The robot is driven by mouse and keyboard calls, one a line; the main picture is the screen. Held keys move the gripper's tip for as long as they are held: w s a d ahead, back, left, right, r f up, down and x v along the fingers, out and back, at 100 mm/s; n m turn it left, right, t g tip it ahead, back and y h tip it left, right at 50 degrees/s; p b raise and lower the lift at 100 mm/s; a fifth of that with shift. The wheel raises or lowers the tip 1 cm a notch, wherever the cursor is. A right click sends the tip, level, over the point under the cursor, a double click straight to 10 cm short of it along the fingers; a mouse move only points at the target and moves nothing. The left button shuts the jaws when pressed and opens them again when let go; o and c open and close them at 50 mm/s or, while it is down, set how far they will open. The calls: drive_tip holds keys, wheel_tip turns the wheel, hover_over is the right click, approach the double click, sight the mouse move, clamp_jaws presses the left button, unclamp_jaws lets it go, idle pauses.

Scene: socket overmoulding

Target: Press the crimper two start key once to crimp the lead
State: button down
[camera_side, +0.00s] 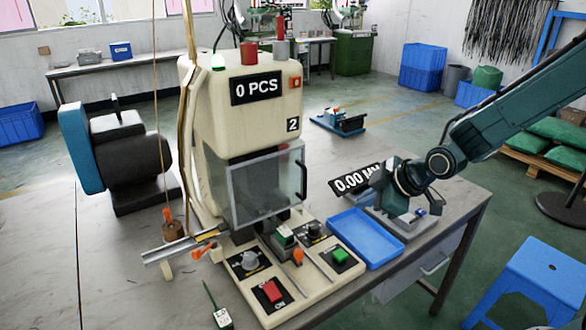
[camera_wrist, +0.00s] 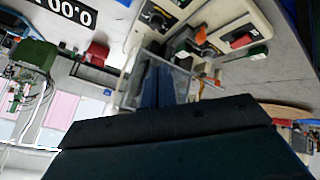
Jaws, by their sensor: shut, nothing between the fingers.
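Crimper two (camera_side: 240,120) is the cream machine marked "2", and its display reads "0 PCS". A clear guard (camera_side: 265,188) covers its front. On its base are a green key (camera_side: 340,254) at the right and a red key (camera_side: 272,291) at the front; the labels are too small to read surely. A red key also shows in the wrist view (camera_wrist: 241,41). My gripper (camera_side: 420,211) is shut and empty, right of the crimper near the blue tray and apart from the keys. Its blue fingers show in the wrist view (camera_wrist: 158,85). I cannot tell the lead clearly.
A blue tray (camera_side: 352,246) lies between the crimper base and my gripper. A "0.00" display (camera_side: 352,181) stands behind it. A metal chute (camera_side: 180,247) sticks out at the crimper's left. A green-tagged item (camera_side: 222,318) lies at the front. A blue stool (camera_side: 535,275) stands right.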

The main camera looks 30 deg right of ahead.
drive_tip(key=n, duration=0.2)
hover_over(345, 255)
wheel_tip(345, 255, down, 6)
drive_tip(key=shift+a+f+t, duration=0.15)
drive_tip(key=shift+f+t, duration=0.05)
drive_tip(key=shift+t, duration=0.2)
drive_tip(key=shift+f, duration=0.15)
drive_tip(key=shift+f, duration=4.25)
